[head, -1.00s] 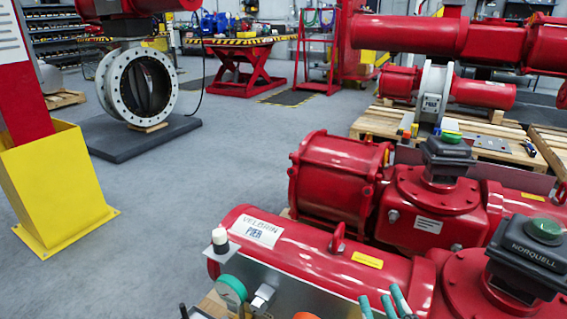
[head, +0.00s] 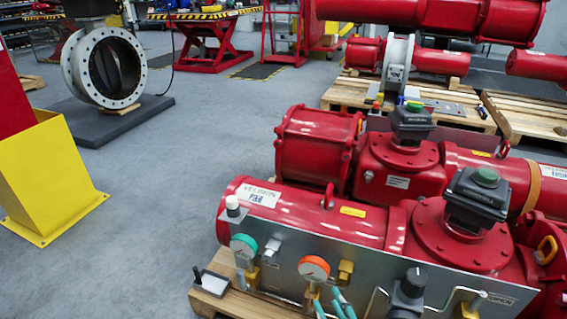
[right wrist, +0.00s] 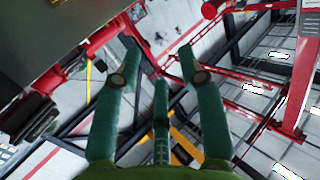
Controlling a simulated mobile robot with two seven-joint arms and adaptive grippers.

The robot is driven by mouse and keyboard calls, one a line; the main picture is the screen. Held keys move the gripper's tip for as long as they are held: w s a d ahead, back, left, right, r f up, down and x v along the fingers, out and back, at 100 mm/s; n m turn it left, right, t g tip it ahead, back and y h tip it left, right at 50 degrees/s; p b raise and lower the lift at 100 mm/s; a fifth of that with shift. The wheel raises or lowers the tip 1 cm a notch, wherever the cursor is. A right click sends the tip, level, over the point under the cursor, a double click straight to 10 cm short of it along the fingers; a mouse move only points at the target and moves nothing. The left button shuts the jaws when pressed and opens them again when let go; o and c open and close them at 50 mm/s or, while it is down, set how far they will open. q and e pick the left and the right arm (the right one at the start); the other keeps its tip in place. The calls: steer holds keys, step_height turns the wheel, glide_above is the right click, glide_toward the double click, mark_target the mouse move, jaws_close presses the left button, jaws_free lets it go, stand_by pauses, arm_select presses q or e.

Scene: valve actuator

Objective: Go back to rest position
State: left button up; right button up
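My right gripper (head: 338,304) shows only as teal fingertips at the bottom edge of the head view, in front of the grey panel of the nearest valve actuator (head: 335,222). In the right wrist view, the right gripper (right wrist: 157,75) has its teal fingers spread apart, with nothing between them. The red actuator lies on a wooden pallet. Its panel (head: 395,270) carries a green-faced gauge (head: 243,246), an orange-faced gauge (head: 313,268) and a black knob (head: 412,282). My left gripper is not in view.
A second red actuator (head: 319,143) lies just behind the first. A yellow post base (head: 50,180) stands at the left, and a round flanged valve (head: 133,68) sits on a dark platform behind it. Grey floor (head: 170,190) between them is clear.

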steer(key=s+d+f+m+g+h+p, duration=0.1)
steer(key=s+d+f+g+h+p, duration=0.2)
steer(key=s+f+p, duration=0.45)
steer(key=s+d+f+g+p, duration=0.3)
steer(key=s+f+g+p, duration=0.25)
steer(key=f+p, duration=0.35)
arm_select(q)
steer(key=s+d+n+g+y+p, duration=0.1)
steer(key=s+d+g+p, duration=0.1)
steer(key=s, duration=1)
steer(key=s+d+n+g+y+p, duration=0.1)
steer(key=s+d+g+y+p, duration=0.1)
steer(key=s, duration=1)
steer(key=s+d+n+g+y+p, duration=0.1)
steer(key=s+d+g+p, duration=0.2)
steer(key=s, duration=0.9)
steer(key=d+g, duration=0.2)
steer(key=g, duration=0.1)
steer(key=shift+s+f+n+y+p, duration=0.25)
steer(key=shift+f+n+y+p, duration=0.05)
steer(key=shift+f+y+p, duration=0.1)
arm_select(e)
steer(key=s+d+f+g+h, duration=0.1)
steer(key=s+d+f+g, duration=0.1)
steer(key=s, duration=0.9)
steer(key=s+d+f+m+g+h, duration=0.1)
steer(key=s+d+g, duration=0.4)
steer(key=s, duration=0.6)
steer(key=shift+f, duration=0.55)
steer(key=shift+s, duration=0.1)
